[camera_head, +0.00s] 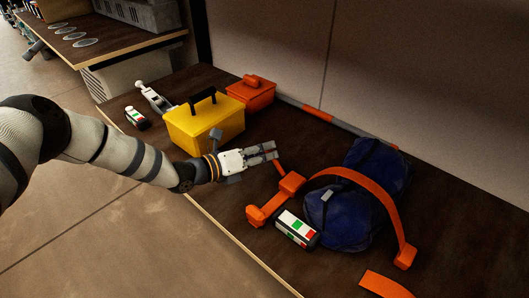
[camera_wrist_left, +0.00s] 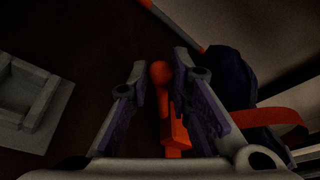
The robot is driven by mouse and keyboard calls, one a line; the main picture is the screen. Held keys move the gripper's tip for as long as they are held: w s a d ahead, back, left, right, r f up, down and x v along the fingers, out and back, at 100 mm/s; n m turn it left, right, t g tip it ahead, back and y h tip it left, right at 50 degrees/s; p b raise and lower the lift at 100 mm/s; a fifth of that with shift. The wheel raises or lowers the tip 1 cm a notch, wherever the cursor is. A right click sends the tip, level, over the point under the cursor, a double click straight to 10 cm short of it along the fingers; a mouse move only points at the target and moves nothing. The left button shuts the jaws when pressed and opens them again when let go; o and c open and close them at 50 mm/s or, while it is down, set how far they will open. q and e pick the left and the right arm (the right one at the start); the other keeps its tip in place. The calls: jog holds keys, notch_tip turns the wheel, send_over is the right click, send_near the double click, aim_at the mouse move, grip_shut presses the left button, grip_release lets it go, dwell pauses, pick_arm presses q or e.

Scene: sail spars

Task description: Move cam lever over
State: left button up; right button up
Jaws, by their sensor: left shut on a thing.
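The orange cam lever (camera_head: 280,169) rises from an orange buckle block (camera_head: 291,184) on the dark bench, at the left end of the orange strap (camera_head: 352,176). The strap arches over a rolled blue bag (camera_head: 345,205). My left gripper (camera_head: 276,153) is at the lever's upper end. In the left wrist view, the lever's round knob (camera_wrist_left: 160,72) lies between the two purple-padded fingers of the left gripper (camera_wrist_left: 162,80), which is shut on the lever. The lever's lower part runs down toward the palm. My right gripper is not in view.
A yellow toolbox (camera_head: 205,124) and an orange box (camera_head: 251,92) stand behind my left gripper. A striped white, red and green block (camera_head: 297,229) lies beside the bag. A grey and orange pole (camera_head: 320,113) lies along the wall. The bench's front edge (camera_head: 240,251) is close.

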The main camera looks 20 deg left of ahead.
aim_at(258, 170)
pick_arm(q)
jog(key=shift+o, duration=0.4)
jog(key=shift+w+a+f+b, duration=0.15)
jog(key=shift+a+f+b, duration=0.5)
jog(key=shift+f+b, duration=0.3)
jog(key=shift+o, duration=0.5)
jog(key=shift+a+f+b, duration=0.3)
jog(key=shift+f+b, duration=0.45)
jog(key=shift+f, duration=0.2)
jog(key=o, duration=0.9)
jog(key=shift+o, duration=0.2)
jog(key=shift+r, duration=0.1)
jog(key=shift+w, duration=0.1)
